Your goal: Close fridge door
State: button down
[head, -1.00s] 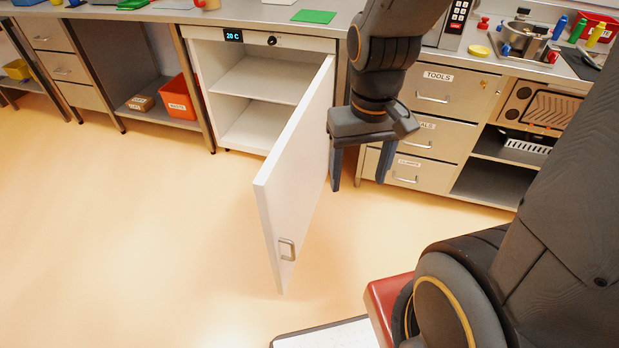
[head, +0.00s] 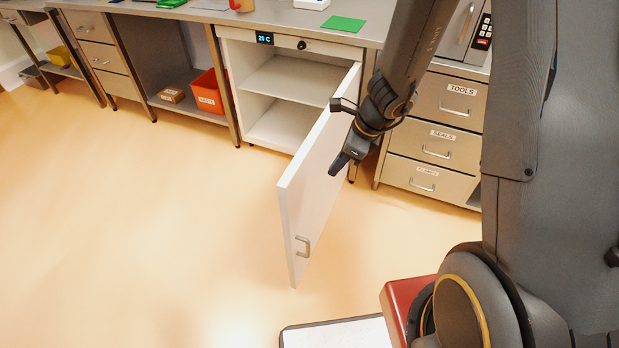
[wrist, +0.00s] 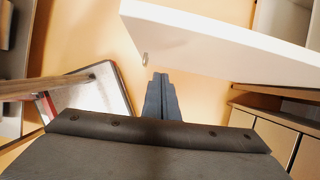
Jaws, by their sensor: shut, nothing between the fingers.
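The white fridge (head: 289,48) stands under the counter with two empty-looking shelves and a display reading 20 C. Its white door (head: 318,178) hangs wide open toward me, hinged on the right. The door's metal handle (head: 302,246) is near the free edge. My gripper (head: 338,166) is shut and empty, on the right, outer side of the door and close to it. I cannot tell whether it touches. In the wrist view my shut fingers (wrist: 160,84) point past the door (wrist: 220,38), and the handle (wrist: 145,59) shows just beyond the fingertips.
A drawer unit labelled TOOLS (head: 445,104) stands right of the fridge. An orange bin (head: 209,92) sits on a low shelf to the left. A green sheet (head: 343,24) lies on the counter. The floor left of the door is clear.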

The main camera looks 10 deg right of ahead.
jog(key=w+a+f, duration=0.4)
jog(key=a+f, duration=0.2)
jog(key=f, duration=0.3)
jog(key=shift+a+f+m, duration=0.3)
jog(key=shift+m, duration=0.1)
jog(key=shift+w, duration=0.1)
